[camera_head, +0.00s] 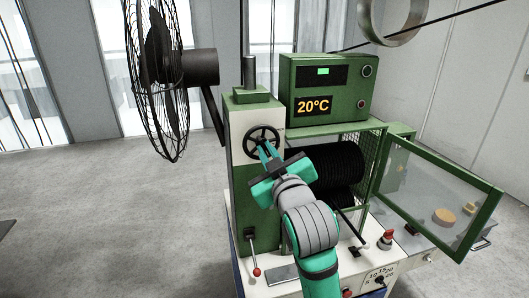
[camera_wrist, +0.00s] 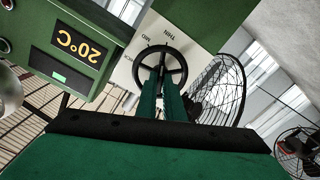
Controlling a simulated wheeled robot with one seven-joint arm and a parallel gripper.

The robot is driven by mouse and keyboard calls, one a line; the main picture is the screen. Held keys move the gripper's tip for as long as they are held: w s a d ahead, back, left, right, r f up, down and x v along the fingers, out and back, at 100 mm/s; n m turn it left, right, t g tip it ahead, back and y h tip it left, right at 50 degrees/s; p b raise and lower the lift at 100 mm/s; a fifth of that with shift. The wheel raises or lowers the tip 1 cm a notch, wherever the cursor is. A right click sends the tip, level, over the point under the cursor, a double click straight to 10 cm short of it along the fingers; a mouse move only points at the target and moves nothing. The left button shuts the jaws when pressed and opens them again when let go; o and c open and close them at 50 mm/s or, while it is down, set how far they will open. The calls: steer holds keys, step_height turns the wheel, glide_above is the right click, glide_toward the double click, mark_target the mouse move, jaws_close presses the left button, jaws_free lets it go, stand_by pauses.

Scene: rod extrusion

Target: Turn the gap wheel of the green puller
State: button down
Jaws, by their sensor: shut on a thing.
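The green puller (camera_head: 240,185) is a green and cream machine in the middle of the head view. Its gap wheel (camera_head: 262,139) is a black spoked handwheel on the upper front. In the wrist view the wheel (camera_wrist: 160,47) lies straight ahead, beside a plate (camera_wrist: 150,28) marked THIN and MID. My gripper (camera_head: 268,152) reaches up to the wheel's lower part. In the wrist view its two green fingers (camera_wrist: 161,88) overlap the wheel's hub and lower spokes. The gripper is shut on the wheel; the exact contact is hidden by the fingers.
A black fan (camera_head: 160,60) is at the left. A red-knobbed lever (camera_head: 254,255) stands below. The floor at left is clear.

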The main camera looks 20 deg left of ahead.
steer(key=shift+a+f+m, duration=0.1)
steer(key=shift+f+m, duration=0.15)
steer(key=shift+m, duration=0.35)
steer(key=c, duration=1.9)
jaws_free()
steer(key=shift+o, duration=0.2)
steer(key=shift+r, duration=0.1)
steer(key=shift+s, duration=0.1)
